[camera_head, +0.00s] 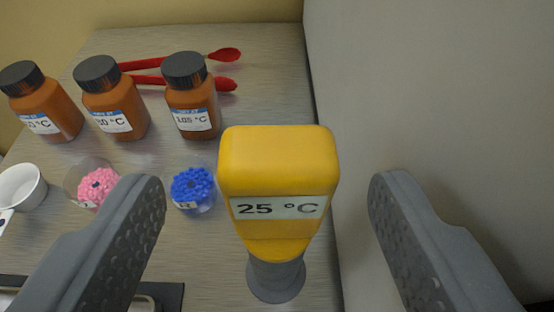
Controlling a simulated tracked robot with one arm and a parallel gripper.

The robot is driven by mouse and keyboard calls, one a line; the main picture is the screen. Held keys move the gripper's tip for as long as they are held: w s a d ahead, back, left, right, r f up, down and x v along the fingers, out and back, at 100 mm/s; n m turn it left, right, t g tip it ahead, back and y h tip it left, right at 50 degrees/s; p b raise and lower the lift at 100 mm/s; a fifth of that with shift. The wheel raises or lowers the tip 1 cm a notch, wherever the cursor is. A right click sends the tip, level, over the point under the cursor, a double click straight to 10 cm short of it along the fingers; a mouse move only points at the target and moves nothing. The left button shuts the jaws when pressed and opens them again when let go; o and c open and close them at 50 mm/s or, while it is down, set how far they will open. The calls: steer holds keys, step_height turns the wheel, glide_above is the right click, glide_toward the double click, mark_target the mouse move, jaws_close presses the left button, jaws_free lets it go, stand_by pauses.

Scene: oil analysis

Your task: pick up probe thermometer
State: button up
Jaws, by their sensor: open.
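The probe thermometer (278,165) has a yellow, wedge-shaped body with a pale display reading "25 °C". It stands upright in a grey round base (275,279) near the table's right edge. My gripper (266,195) is open, with one dark grey finger on the left and one on the right. The thermometer's body lies between the fingers in the picture, with a visible gap on each side. I cannot tell how far it is from them in depth. The probe's lower part is hidden.
Containers of pink (97,184) and blue (193,187) beads and a white cup (21,187) sit left. A grey wall (430,90) rises close on the right.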

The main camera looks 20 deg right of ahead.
mark_target(276, 141)
steer(key=shift+b+x, duration=0.3)
steer(key=shift+x, duration=2.7)
steer(key=shift+s+d, duration=0.1)
steer(key=shift+d, duration=0.1)
steer(key=c, duration=1.1)
